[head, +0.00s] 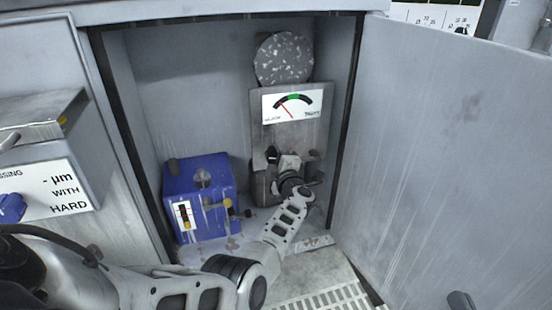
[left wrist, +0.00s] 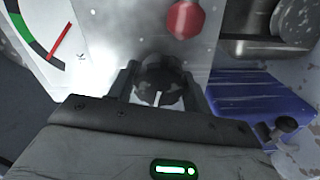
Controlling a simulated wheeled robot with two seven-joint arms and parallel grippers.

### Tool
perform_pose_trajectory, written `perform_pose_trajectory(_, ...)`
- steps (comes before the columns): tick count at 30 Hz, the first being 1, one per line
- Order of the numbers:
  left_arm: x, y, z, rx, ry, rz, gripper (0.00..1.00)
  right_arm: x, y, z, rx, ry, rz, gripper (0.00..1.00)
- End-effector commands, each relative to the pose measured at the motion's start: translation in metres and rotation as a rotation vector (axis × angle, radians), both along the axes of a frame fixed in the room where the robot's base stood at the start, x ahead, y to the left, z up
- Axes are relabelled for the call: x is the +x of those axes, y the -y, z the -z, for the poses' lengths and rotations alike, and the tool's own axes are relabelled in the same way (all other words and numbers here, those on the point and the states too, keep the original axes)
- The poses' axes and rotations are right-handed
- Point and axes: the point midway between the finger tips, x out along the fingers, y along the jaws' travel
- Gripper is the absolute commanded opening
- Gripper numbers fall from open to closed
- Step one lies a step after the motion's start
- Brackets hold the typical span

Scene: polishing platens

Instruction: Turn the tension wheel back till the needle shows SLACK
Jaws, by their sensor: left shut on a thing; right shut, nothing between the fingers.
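The gauge (left wrist: 45,35) is cut off at the left wrist view's upper left. My left gripper (head: 292,158) is at the panel's lower part. In the left wrist view, its fingers are shut on a dark round tension wheel (left wrist: 160,80) with a pale mark. The head view mostly hides the wheel. My right gripper is not in view.
A blue box (head: 203,200) with small knobs stands left of the arm on the cabinet floor. A speckled disc (head: 284,58) is above the gauge. The open door (head: 450,150) bounds the right side. A red knob (left wrist: 185,18) shows near the wheel.

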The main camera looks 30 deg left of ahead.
Motion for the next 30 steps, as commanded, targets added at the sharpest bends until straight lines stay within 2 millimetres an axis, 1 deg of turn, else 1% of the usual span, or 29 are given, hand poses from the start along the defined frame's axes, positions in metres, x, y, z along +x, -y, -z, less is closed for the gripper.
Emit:
perform_pose_trajectory(12, 0.000, 0.001, 0.001, -0.007, 0.004, 0.002, 0.27, -0.001, -0.001, 0.003, -0.018, 0.002, -0.009, 0.00)
perform_pose_trajectory(13, 0.000, 0.001, 0.001, -0.007, 0.004, 0.002, 0.55, -0.001, -0.001, 0.003, -0.018, 0.002, -0.009, 0.00)
perform_pose_trajectory(15, 0.000, 0.001, 0.001, -0.007, 0.004, 0.002, 0.71, -0.001, -0.001, 0.003, -0.018, 0.001, -0.010, 0.00)
perform_pose_trajectory(24, -0.001, 0.002, 0.000, -0.005, 0.004, 0.002, 0.71, -0.001, -0.001, 0.001, -0.016, -0.001, -0.009, 0.00)
perform_pose_trajectory(26, -0.004, 0.006, -0.002, -0.005, 0.002, 0.001, 0.71, -0.001, -0.001, -0.002, -0.018, -0.004, -0.009, 0.00)
perform_pose_trajectory(29, -0.013, 0.017, -0.004, -0.005, 0.001, 0.002, 0.71, -0.001, -0.002, -0.008, -0.034, -0.028, -0.009, 0.00)
perform_pose_trajectory(30, -0.018, 0.022, -0.004, -0.007, 0.001, 0.003, 0.71, -0.005, -0.001, 0.003, -0.049, -0.083, -0.007, 0.00)
